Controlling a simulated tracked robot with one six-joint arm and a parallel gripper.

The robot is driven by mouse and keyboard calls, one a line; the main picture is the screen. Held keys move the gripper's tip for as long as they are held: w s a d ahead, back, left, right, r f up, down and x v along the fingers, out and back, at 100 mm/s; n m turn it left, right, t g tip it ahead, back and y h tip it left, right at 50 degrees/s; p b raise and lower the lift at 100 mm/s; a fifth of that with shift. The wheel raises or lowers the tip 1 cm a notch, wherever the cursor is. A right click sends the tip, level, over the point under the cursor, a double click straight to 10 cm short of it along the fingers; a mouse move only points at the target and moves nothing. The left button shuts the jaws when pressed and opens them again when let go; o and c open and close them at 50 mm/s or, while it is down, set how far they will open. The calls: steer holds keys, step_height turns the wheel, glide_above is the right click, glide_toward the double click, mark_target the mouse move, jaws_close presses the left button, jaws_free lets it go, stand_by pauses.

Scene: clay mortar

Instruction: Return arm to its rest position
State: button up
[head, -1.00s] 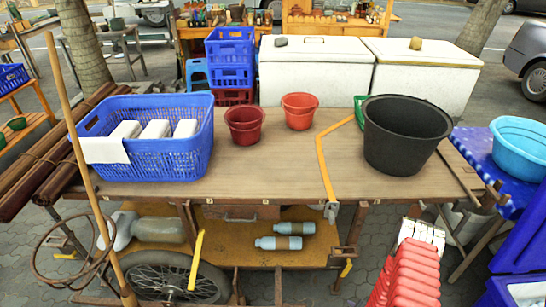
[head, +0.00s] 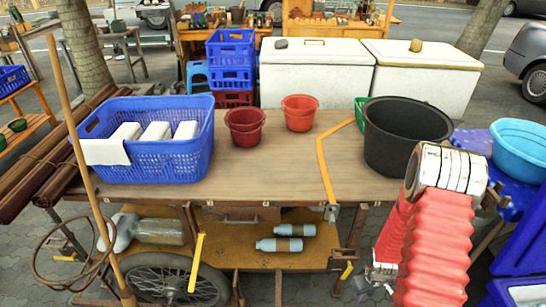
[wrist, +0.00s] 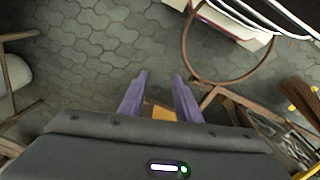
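My arm (head: 435,245), with red ribbed covers and a white banded joint, stands at the right front of the head view, folded upright before the table's right end. My gripper (wrist: 160,78) shows in the wrist view as two purple fingers, spread apart with nothing held between them. It points down over grey paving, and a small orange-yellow patch shows beyond the gap near its base. In the head view the gripper itself cannot be made out clearly.
The wooden table (head: 270,165) bears a blue basket (head: 150,160) with white bundles, red pots (head: 245,125) and a black tub (head: 400,135) close to my arm. A light-blue basin (head: 520,145) stands at right. In the wrist view a brown hoop (wrist: 187,45) lies near the fingers.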

steer(key=s+a+r+m+t, duration=0.1)
steer(key=s+a+r, duration=0.3)
steer(key=r, duration=1.2)
steer(key=s+a+r+m+t, duration=0.1)
steer(key=s+a+r, duration=0.4)
steer(key=r, duration=1.2)
steer(key=s+a+r+m+t, duration=0.1)
steer(key=s+a+r, duration=0.4)
steer(key=r, duration=1.1)
steer(key=shift+a+r+t, duration=0.4)
steer(key=shift+a+t, duration=0.5)
steer(key=shift+a, duration=0.2)
steer(key=shift+d, duration=0.15)
